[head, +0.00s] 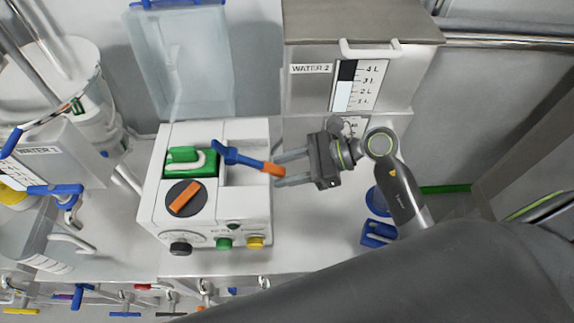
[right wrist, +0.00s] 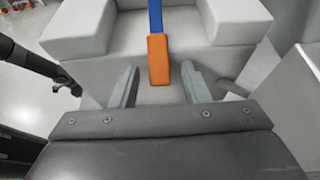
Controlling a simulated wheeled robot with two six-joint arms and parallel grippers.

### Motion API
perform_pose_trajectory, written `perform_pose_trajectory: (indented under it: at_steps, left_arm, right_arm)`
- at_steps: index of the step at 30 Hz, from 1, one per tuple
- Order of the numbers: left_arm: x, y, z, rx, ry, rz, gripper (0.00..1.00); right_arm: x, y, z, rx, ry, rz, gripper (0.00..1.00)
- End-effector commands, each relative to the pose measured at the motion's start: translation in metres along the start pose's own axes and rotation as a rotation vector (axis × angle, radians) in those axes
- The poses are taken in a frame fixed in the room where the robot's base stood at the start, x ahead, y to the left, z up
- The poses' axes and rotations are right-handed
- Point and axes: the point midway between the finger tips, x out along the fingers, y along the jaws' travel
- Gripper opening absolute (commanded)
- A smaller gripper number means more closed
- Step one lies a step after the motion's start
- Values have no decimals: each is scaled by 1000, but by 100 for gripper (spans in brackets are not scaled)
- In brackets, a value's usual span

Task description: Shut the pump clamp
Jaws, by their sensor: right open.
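The pump (head: 205,225) is a white box with a green block (head: 190,160) on top and a dark dial with an orange bar (head: 186,198). Its clamp lever (head: 238,157) is blue with an orange tip (head: 272,169) and sticks out to the right. My right gripper (head: 282,168) is open, with its fingers pointing left at the orange tip. In the right wrist view the orange tip (right wrist: 158,60) lies midway between the open fingers (right wrist: 162,82), near their ends. Whether a finger touches it cannot be told. My left gripper is not in view.
A grey tank labelled WATER 2 (head: 300,95) stands behind, right of the pump. A translucent blue-lidded bin (head: 185,65) stands behind it. Blue fittings (head: 378,233) lie right on the bench. Black, green and yellow knobs (head: 224,244) line the pump front.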

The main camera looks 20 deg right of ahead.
Motion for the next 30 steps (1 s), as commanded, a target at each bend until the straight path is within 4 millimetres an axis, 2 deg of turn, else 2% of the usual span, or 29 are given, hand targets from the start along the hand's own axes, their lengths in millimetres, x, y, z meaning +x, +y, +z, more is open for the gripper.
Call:
perform_pose_trajectory:
  at_steps: [8, 15, 18, 26, 30]
  left_arm:
    - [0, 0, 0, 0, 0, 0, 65]
    - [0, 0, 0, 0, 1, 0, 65]
    - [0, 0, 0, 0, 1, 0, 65]
    - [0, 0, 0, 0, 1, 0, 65]
    - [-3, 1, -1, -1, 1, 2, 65]
  right_arm:
    - [1, 0, 0, 0, 0, 1, 42]
    - [1, 0, 0, 0, 0, 0, 10]
    - [1, 0, 0, 0, 0, 0, 0]
    - [-1, 0, 0, 0, 3, 0, 0]
    - [-7, -2, 1, -1, 26, 0, 0]
